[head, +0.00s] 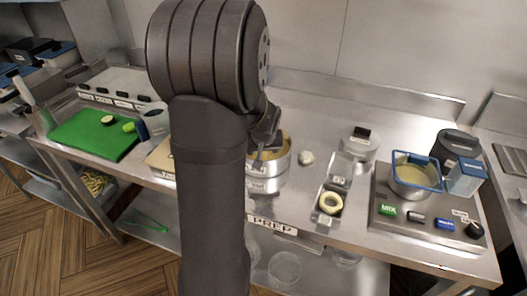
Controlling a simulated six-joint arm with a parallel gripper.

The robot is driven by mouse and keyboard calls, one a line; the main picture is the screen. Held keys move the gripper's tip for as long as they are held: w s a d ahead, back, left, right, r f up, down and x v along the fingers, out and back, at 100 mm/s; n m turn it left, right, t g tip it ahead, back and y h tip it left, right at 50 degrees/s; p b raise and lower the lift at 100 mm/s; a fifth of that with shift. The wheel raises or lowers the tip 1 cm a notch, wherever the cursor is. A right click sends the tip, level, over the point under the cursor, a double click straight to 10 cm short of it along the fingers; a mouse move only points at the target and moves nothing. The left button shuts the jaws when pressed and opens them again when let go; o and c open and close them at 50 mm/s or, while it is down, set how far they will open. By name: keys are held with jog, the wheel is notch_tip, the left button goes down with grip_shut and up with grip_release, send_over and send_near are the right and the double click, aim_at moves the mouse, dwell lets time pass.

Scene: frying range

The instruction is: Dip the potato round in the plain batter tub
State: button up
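My gripper (262,142) shows only partly beside my dark arm, over a round metal tub (277,172) with yellowish batter in it. Its fingertips are not clear, so I cannot tell whether it holds anything. The tub's front label is too small to read, and my arm hides its left side. No potato round can be made out for certain. A small pale round piece (306,158) lies on the steel counter just right of the tub. A yellow ring-like piece (330,203) sits in the front compartment of a narrow metal tray (346,170).
A green board (93,137) with cut vegetables is at the left. Steel counter (300,205) is clear between tub and tray.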

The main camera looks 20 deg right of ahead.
jog(key=shift+d, duration=0.55)
jog(key=shift+a, duration=0.55)
jog(key=shift+d, duration=0.3)
notch_tip(320, 180, up, 10)
jog(key=shift+r, duration=0.25)
dwell(1.1)
dwell(0.6)
notch_tip(320, 180, up, 3)
dwell(0.4)
